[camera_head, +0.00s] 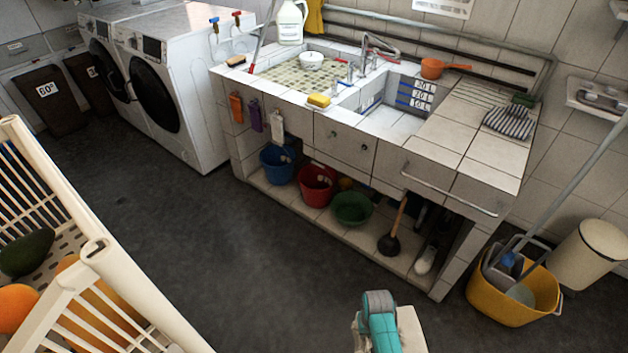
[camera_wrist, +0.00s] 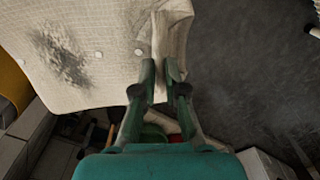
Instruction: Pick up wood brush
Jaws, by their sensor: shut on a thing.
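The wood brush (camera_head: 236,60) is small in the head view. It lies on the left end of the tiled sink counter, beside the washing machine. My gripper (camera_wrist: 161,72) is far from it, low in front of the sink. In the wrist view its two green fingers are close together on the edge of a pale, cream cloth (camera_wrist: 110,45) with a dark smudge. The cloth hangs spread out beyond the fingers. In the head view a beige piece of it (camera_head: 411,332) shows beside my teal arm end, and the fingertips are hidden there.
Buckets and a plunger (camera_head: 390,243) stand below. A yellow mop bucket (camera_head: 515,300) is at right, a cream crib-like rack (camera_head: 95,250) at left. The floor between is clear.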

